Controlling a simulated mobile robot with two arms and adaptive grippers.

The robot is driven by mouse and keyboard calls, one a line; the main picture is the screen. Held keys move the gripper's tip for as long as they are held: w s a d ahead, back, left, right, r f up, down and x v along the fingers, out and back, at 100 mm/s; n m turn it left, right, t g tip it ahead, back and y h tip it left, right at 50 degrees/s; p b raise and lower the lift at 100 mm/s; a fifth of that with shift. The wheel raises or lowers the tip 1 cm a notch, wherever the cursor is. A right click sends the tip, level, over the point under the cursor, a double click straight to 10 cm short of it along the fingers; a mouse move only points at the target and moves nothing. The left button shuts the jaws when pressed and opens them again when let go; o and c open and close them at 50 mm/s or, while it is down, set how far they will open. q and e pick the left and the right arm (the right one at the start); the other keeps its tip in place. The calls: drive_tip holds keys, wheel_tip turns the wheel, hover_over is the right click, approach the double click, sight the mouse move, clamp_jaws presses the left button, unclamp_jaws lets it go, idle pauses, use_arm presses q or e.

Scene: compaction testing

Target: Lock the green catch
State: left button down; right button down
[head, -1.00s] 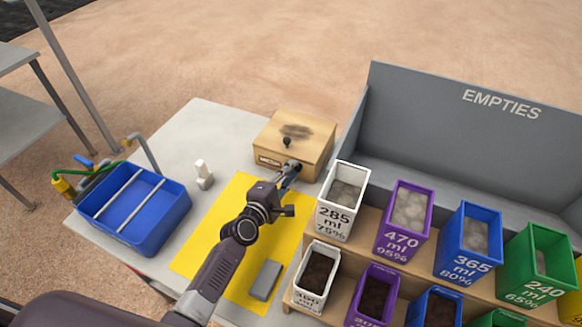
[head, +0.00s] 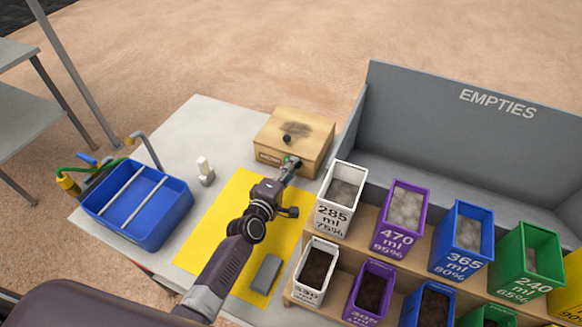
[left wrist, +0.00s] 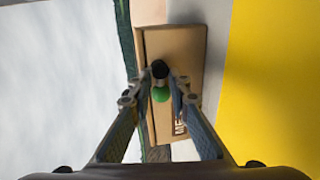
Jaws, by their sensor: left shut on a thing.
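The green catch (left wrist: 161,94) is on the front of a small wooden box (head: 305,133). It also shows as a small green spot in the head view (head: 287,160), partly hidden by my fingers. My left gripper (left wrist: 160,84) is shut on the catch, with one fingertip on each side of it. In the head view my left gripper (head: 291,164) reaches the box front from the near side. A black knob (head: 287,139) stands on the box lid, which lies closed as far as I can see. My right gripper is out of view.
A yellow mat (head: 216,222) with a grey block (head: 267,273) lies under my left arm. A blue basin (head: 137,210) and a small white bottle (head: 205,172) are to the left. Labelled bins, including a white one (head: 341,199), stand close to the right.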

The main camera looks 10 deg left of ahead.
use_arm(q)
drive_tip(key=c, duration=2)
unclamp_jaws()
drive_tip(key=shift+c, duration=0.2)
drive_tip(key=v, duration=1.2)
drive_tip(key=shift+r, duration=0.1)
drive_tip(key=shift+s+a, duration=0.1)
